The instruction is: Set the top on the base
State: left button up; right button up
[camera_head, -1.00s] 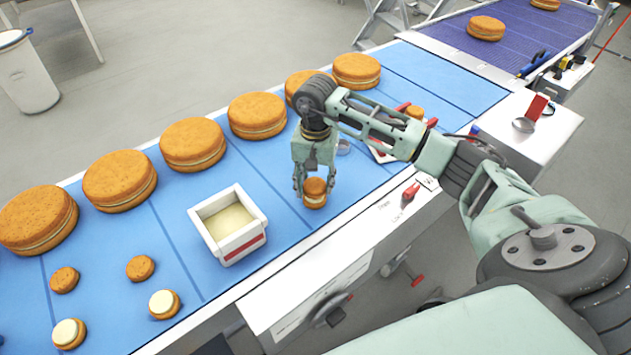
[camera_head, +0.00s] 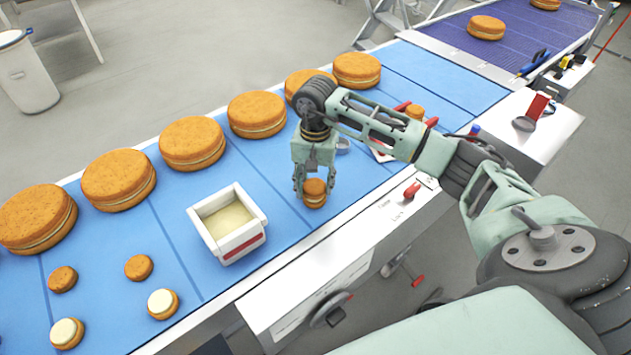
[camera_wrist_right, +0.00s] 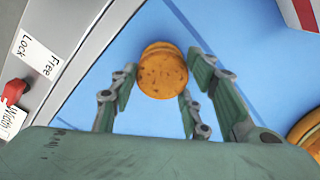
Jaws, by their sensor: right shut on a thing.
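My right gripper (camera_head: 314,190) points straight down near the front edge of the blue belt. It is shut on the top (camera_head: 315,186), a small orange-brown round. The top is directly over the base (camera_head: 314,202), with a pale cream line between them, so they look stacked. In the right wrist view the top (camera_wrist_right: 162,74) sits between the fingers and hides most of the base, whose edge peeks out beyond it. Whether the two are exactly centred is hard to tell. My left gripper is not in view.
A white tub of cream (camera_head: 256,241) stands left of the gripper. Two cream-covered small rounds (camera_head: 163,304) and two plain small rounds (camera_head: 138,267) lie farther left. Large filled rounds (camera_head: 192,144) line the belt's far side. A metal ring (camera_head: 343,146) lies behind the gripper.

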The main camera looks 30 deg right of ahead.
jog(key=shift+f+b, duration=0.35)
jog(key=shift+f, duration=0.1)
jog(key=o, duration=0.8)
jog(key=shift+o, duration=0.3)
jog(key=o, duration=0.5)
jog(key=shift+r, duration=0.15)
jog(key=shift+r+p, duration=1.7)
jog(key=shift+r, duration=1.7)
jog(key=shift+f, duration=0.1)
